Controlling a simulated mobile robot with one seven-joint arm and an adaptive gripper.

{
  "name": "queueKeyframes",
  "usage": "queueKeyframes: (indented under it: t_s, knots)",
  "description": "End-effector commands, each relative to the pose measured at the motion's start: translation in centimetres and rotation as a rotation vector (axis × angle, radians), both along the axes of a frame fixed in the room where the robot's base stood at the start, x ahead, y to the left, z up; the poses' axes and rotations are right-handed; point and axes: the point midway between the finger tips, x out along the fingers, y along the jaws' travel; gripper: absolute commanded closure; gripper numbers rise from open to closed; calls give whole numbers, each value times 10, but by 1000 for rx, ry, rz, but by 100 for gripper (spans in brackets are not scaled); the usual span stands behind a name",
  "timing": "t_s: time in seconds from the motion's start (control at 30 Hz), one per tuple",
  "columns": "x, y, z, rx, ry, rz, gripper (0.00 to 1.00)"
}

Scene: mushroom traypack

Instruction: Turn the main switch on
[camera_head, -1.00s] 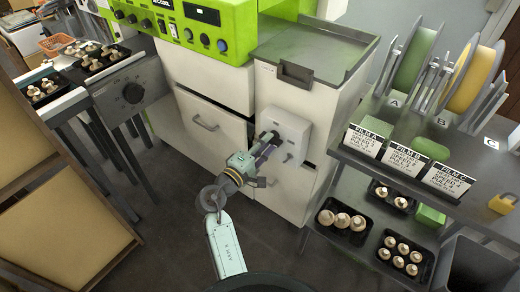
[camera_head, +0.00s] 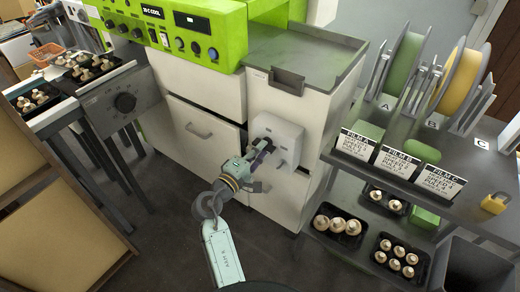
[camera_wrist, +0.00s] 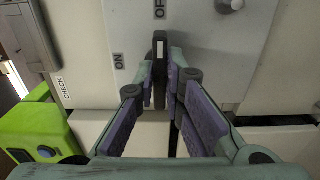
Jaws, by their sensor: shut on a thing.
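The main switch is a black handle with a white stripe (camera_wrist: 160,50) on a pale switch box (camera_head: 284,134), on the front of the white machine. In the wrist view the box face has an ON label (camera_wrist: 118,62) left of the handle and an OFF label (camera_wrist: 159,10) above it. The handle stands upright in that picture, its striped end towards OFF. My gripper (camera_head: 264,147) is at the box's left side. In the wrist view my gripper (camera_wrist: 161,68) is shut on the handle, one finger on each side. The fingers hide the handle in the head view.
The green control panel (camera_head: 180,33) overhangs at upper left. A shelf rack (camera_head: 330,152) with film cards and mushroom trays stands at right. A drawer handle (camera_head: 198,131) sticks out left of my gripper. Floor shows in front.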

Motion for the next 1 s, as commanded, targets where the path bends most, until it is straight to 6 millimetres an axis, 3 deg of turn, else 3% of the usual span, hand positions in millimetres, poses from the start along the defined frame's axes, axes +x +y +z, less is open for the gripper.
queueKeyframes:
  t_s: [0.27,1.0]
  knots:
    - [0,0,2,-22,16,0,100]
    - [0,0,4,-361,264,-1,100]
